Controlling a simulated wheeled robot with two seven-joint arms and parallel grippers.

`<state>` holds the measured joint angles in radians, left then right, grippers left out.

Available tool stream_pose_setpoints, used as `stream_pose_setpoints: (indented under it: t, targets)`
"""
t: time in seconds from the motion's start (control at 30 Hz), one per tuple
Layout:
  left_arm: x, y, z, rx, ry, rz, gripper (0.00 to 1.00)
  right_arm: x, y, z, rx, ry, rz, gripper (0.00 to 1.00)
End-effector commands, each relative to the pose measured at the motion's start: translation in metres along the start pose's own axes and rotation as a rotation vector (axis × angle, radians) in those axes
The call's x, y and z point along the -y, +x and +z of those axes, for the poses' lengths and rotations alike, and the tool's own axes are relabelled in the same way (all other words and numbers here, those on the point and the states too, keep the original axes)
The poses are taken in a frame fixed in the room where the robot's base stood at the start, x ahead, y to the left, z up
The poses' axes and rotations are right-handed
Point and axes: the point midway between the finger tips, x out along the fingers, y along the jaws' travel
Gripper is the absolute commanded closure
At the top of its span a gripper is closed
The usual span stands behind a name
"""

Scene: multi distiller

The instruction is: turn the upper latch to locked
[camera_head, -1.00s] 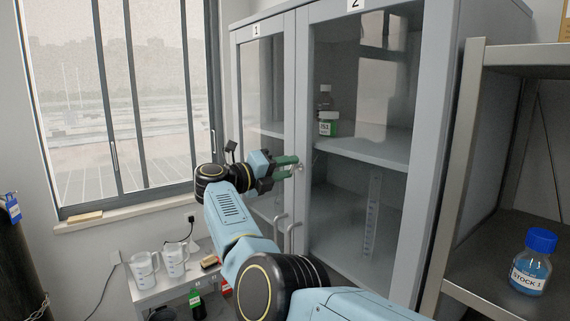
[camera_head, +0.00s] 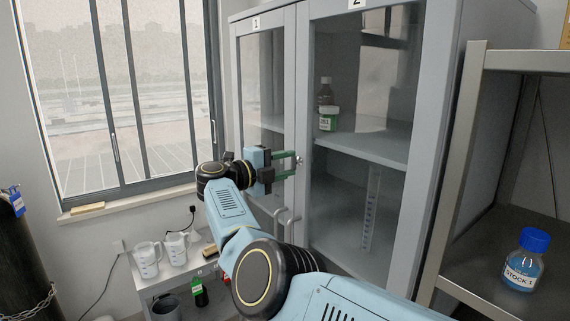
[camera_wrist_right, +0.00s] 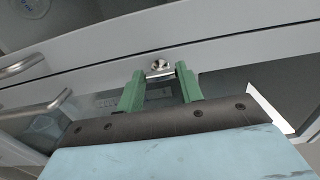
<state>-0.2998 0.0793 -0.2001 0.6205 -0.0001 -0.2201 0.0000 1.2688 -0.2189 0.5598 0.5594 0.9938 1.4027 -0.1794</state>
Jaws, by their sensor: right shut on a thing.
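The upper latch (camera_wrist_right: 159,70) is a small metal piece on the frame where the two cabinet doors meet. It also shows as a small bright spot in the head view (camera_head: 298,161). My right gripper (camera_head: 296,165) has its green fingers against the door frame at the latch. In the right wrist view, the gripper's (camera_wrist_right: 160,76) two fingers stand on either side of the latch, shut on it. The latch plate lies across the space between the fingertips. The exact finger contact is too small to make out. My left gripper is not in view.
Two bar handles (camera_head: 285,220) sit below the latch on the doors. The grey cabinet (camera_head: 450,110) has glass doors, with bottles (camera_head: 327,122) inside. A metal rack with a blue-capped bottle (camera_head: 525,262) stands right. White jugs (camera_head: 147,260) stand on a low table left.

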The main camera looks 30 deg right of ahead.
Motion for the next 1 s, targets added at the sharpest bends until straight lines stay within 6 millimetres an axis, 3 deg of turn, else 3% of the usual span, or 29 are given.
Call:
stream_pose_setpoints:
  t: [0.37,0.4,0.53,0.83,1.0]
  targets:
    - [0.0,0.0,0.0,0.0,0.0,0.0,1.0,-0.001,0.0,0.0,0.001,-0.007,0.0,0.86]
    - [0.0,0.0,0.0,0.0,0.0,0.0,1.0,-0.001,0.0,0.0,0.001,-0.007,0.0,0.58]
    - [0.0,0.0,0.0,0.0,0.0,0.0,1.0,0.0,0.0,0.0,0.001,-0.006,-0.001,0.42]
    - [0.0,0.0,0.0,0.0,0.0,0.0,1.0,0.0,-0.002,0.0,0.001,-0.004,-0.001,0.42]
    - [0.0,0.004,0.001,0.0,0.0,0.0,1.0,-0.001,-0.02,0.001,0.003,-0.004,0.0,0.42]
